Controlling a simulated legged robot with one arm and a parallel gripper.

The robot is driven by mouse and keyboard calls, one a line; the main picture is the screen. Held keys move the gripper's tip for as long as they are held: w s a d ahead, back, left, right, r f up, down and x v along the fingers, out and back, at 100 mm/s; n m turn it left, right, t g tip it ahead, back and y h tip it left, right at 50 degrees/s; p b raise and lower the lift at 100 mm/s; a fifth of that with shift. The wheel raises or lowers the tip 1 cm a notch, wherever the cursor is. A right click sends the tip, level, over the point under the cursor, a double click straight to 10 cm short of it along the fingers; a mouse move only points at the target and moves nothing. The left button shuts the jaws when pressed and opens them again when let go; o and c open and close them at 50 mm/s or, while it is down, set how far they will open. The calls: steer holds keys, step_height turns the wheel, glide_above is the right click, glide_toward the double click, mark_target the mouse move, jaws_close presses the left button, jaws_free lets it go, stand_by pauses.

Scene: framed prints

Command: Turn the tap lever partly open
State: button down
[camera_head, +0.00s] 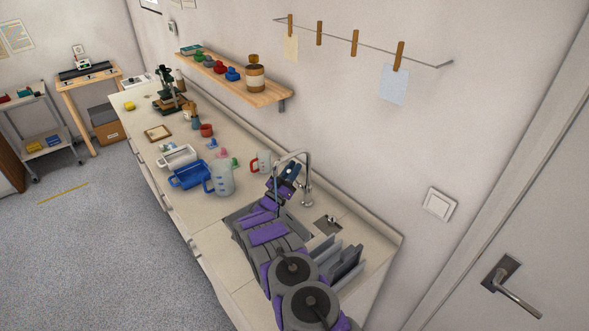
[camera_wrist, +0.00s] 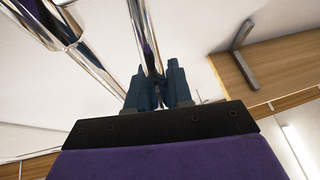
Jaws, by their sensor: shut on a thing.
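The chrome tap (camera_head: 307,185) stands at the back edge of the sink, its curved spout arching forward. My gripper (camera_head: 289,171) is beside the tap, under the arch of the spout. In the wrist view my gripper's dark blue fingers (camera_wrist: 159,88) are shut around a slim chrome bar (camera_wrist: 145,38), which appears to be the tap lever. A thicker chrome tube (camera_wrist: 88,60) with a collar, part of the tap, runs just left of the fingers. The lever cannot be made out in the head view. My arm covers much of the sink (camera_head: 232,216).
A clear measuring jug (camera_head: 220,178), a blue tub (camera_head: 190,175) and a red-handled mug (camera_head: 261,162) stand left of the sink. A grey rack (camera_head: 345,262) is close to my arm's right side. A wooden shelf (camera_head: 265,92) juts from the wall above the counter.

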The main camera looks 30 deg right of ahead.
steer(key=shift+w+a, duration=0.1)
steer(key=shift+a, duration=0.05)
steer(key=c, duration=1.2)
jaws_free()
steer(key=shift+w, duration=0.1)
steer(key=shift+o, duration=0.5)
